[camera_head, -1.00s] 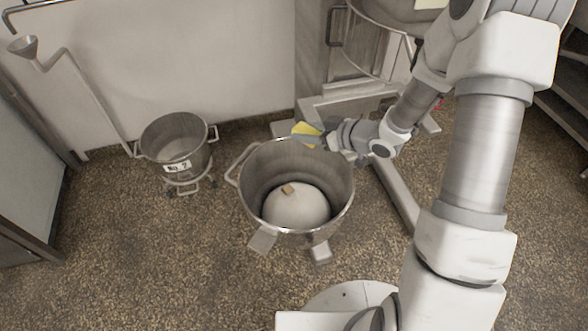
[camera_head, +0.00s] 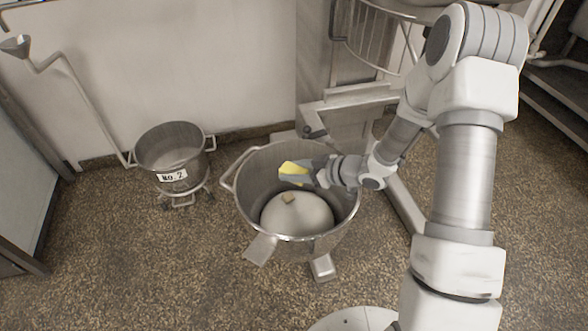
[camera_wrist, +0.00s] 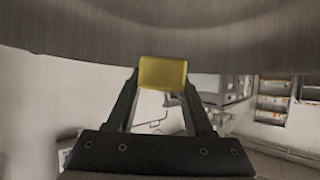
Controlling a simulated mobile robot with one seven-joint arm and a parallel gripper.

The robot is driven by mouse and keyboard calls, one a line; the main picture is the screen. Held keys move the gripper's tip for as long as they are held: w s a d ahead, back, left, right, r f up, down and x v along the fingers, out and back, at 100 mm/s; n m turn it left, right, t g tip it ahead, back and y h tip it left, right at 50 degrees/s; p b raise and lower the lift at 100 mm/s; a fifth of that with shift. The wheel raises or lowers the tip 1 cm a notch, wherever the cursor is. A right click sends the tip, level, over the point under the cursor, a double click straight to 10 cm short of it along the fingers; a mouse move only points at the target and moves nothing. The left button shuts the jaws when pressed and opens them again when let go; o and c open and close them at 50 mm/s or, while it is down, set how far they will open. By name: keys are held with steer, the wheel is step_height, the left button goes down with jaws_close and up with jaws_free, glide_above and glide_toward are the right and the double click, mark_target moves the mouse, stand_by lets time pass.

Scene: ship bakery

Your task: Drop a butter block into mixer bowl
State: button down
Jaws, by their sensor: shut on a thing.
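A yellow butter block (camera_head: 292,168) is held between the fingers of my gripper (camera_head: 302,174), over the large steel mixer bowl (camera_head: 236,190). In the wrist view the butter block (camera_wrist: 163,73) sits between the two dark fingertips of my gripper (camera_wrist: 163,88), and the bowl's curved steel wall (camera_wrist: 160,40) fills the top.
A smaller steel bowl (camera_head: 180,158) labelled No. 2 stands on a wheeled base at the left. A mixer frame (camera_head: 340,112) with a wire guard (camera_head: 368,38) stands behind the large bowl. Speckled floor (camera_head: 130,270) is clear at the front left.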

steer(key=shift+f, duration=0.35)
steer(key=shift+c, duration=1)
jaws_free()
steer(key=p+v, duration=0.5)
steer(key=v, duration=1.2)
steer(key=shift+d, duration=0.25)
